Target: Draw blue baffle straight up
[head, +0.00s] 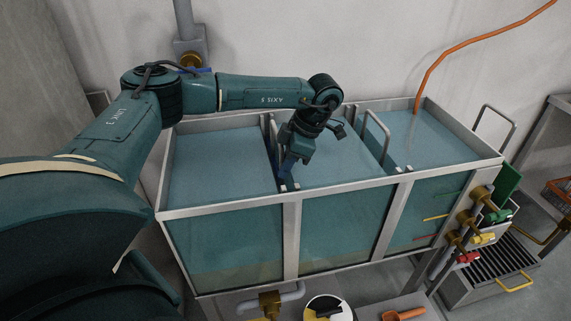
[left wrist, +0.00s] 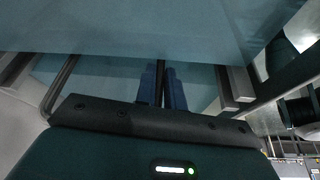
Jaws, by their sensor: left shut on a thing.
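A glass-sided tank (head: 225,205) of blue-tinted water is split into three bays by two upright baffles with wire handles. My left gripper (head: 287,175) points down at the left baffle (head: 271,150), low over the tank's front half. It is shut on that baffle's handle; in the left wrist view its blue fingers (left wrist: 162,85) close on a dark bar. The baffle appears seated between the left and middle bays, its lower part hidden. The right baffle's handle (head: 377,128) stands free. Which baffle is blue is hard to tell. My right gripper is out of view.
The tank's steel rim (head: 240,207) runs close under my left gripper. An orange hose (head: 430,75) hangs into the right bay. Brass valves (head: 482,195) with coloured handles project from the right end. A wall pipe (head: 186,30) stands behind.

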